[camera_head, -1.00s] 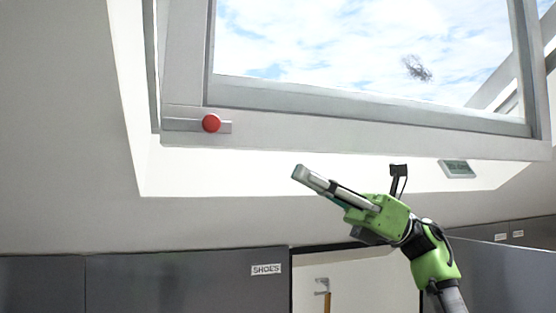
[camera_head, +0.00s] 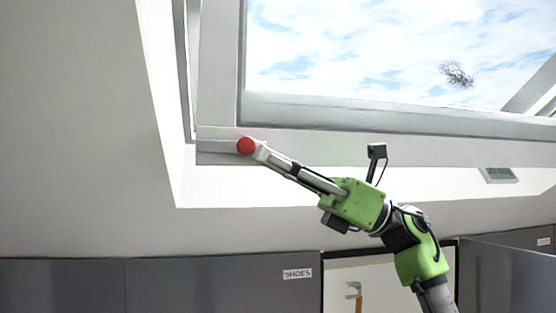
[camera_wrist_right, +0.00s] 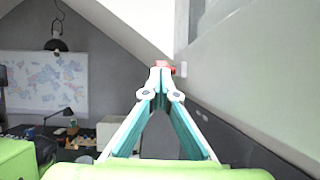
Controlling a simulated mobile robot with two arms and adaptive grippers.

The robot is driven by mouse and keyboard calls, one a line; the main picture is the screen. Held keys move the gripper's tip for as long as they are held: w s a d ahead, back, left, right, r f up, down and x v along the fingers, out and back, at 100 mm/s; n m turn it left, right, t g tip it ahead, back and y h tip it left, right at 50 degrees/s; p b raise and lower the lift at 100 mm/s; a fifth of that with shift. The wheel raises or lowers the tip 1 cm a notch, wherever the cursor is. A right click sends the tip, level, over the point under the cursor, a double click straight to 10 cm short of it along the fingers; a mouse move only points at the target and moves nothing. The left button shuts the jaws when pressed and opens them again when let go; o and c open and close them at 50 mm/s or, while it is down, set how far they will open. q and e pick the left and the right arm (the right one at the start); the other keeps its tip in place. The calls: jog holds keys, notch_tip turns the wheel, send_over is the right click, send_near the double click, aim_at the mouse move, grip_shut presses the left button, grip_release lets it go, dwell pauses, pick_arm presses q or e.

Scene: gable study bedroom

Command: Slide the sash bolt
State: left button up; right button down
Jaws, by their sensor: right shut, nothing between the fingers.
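The sash bolt is a round red knob (camera_head: 245,146) on a grey metal plate (camera_head: 217,146) at the lower left corner of the tilted roof window's sash (camera_head: 350,112). My right gripper (camera_head: 259,150) is shut and empty, its fingertips at the right side of the red knob. They look to be touching it, but a small gap cannot be ruled out. In the right wrist view the closed fingertips (camera_wrist_right: 160,72) point at the knob, and a bit of red (camera_wrist_right: 166,66) shows just beyond them. My left gripper is not in view.
Below the window run dark grey cabinets (camera_head: 200,285), one with a SHOES label (camera_head: 297,274). A small panel (camera_head: 498,175) sits on the reveal at the right.

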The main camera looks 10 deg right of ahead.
jog(key=a, duration=0.4)
jog(key=shift+s+a, duration=0.2)
jog(key=shift+a, duration=0.05)
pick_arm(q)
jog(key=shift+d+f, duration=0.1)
pick_arm(e)
jog(key=shift+d, duration=0.1)
jog(key=shift+d+f+b, duration=0.25)
jog(key=shift+f+b, duration=0.15)
jog(key=shift+b, duration=0.2)
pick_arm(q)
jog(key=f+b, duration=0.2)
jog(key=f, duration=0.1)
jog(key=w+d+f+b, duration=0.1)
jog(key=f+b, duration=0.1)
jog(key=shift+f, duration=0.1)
pick_arm(e)
send_near(242, 153)
jog(key=v, duration=0.4)
jog(key=shift+w+f, duration=0.3)
jog(key=shift+f, duration=0.2)
